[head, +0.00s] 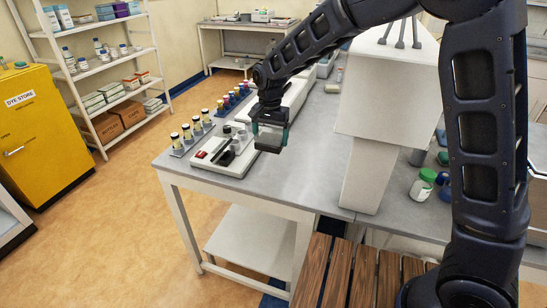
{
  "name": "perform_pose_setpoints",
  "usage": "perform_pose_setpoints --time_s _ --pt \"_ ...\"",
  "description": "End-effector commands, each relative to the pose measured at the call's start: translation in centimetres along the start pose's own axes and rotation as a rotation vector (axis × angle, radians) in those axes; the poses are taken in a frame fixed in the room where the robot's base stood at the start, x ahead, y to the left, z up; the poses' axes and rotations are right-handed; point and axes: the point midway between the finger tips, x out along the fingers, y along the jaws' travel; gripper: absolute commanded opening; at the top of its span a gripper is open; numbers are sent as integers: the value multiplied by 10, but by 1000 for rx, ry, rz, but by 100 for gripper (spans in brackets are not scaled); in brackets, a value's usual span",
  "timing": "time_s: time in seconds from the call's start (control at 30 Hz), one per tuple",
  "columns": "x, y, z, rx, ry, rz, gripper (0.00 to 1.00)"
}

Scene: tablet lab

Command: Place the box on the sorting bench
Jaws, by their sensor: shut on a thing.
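My gripper (270,124) hangs at the end of my black arm, above the grey-topped bench in the middle of the head view. No label shows which bench is the sorting bench. Another grey bench (233,24) stands against the back wall.
A white device (220,150) and racks of capped vials (190,134) stand on the bench's left side. A large white instrument (386,100) and a green-capped bottle (422,186) stand right. A yellow cabinet (38,135) and shelves (105,62) line the left. Open floor lies between.

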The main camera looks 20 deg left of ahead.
Motion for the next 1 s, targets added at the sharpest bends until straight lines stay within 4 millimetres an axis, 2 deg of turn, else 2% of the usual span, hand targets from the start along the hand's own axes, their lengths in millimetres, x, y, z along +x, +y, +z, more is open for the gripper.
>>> perform_pose_setpoints --time_s 0.1,0.33,0.67,0.9,1.0 --pt "27 1 1 0 -2 4 59" --pt "72 1 0 0 -1 3 59" --pt "94 0 0 0 -1 2 59" --pt "125 1 0 -1 -1 2 59" --pt "130 0 0 0 0 1 59"
